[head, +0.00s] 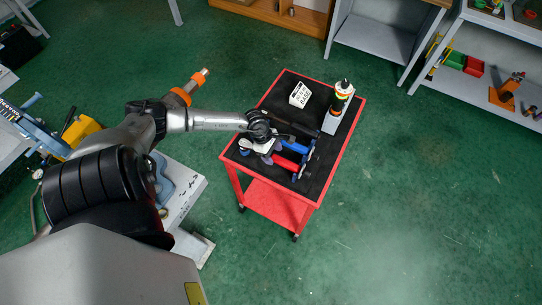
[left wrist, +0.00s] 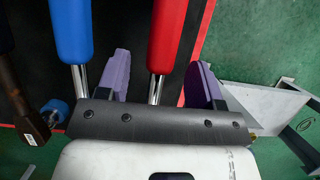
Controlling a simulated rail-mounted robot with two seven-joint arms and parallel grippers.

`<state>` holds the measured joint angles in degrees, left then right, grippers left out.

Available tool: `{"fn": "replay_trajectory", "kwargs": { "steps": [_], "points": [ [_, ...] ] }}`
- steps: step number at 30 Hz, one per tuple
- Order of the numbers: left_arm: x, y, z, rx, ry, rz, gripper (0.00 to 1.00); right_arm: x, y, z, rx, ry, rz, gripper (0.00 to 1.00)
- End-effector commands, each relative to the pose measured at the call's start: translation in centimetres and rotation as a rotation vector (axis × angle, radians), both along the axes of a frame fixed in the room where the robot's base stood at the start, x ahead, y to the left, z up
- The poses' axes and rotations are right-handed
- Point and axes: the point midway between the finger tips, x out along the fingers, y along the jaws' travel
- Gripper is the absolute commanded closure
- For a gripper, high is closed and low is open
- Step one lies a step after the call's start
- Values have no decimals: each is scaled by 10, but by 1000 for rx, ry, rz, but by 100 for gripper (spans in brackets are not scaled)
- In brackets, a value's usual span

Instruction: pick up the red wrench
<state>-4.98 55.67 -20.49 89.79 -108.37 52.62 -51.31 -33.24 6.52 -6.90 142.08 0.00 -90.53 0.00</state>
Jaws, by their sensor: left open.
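The red wrench (head: 288,163) lies on the black top of a red cart in the head view, partly hidden by my left gripper (head: 266,147). In the left wrist view the red wrench (left wrist: 168,35) shows its red handle and a metal shaft running down between the two purple fingers of my left gripper (left wrist: 160,82). The fingers are open, one on each side of the wrench, with visible gaps. The wrench's lower end is hidden behind the gripper body. My right gripper is not in view.
A blue-handled tool (left wrist: 72,30) lies just left of the left finger, close beside it. A tool with a brown handle (left wrist: 30,118) is at the far left. On the cart (head: 228,168) stand a white box (head: 299,94) and a bottle (head: 341,92). Green floor surrounds the cart.

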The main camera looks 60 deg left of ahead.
Motion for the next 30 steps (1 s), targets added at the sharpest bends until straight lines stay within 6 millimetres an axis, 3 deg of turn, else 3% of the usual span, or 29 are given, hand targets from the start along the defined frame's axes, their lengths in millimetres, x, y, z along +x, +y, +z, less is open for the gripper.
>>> {"fn": "replay_trajectory", "kwargs": {
  "steps": [6, 16, 30],
  "points": [
    [5, -8, -21, -2, -1, 2, 39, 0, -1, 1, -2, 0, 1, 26],
    [6, -9, -25, 0, 0, 0, 39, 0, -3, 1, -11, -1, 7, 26],
    [6, -9, -25, 0, 0, 0, 84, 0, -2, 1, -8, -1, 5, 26]
  ]
}}
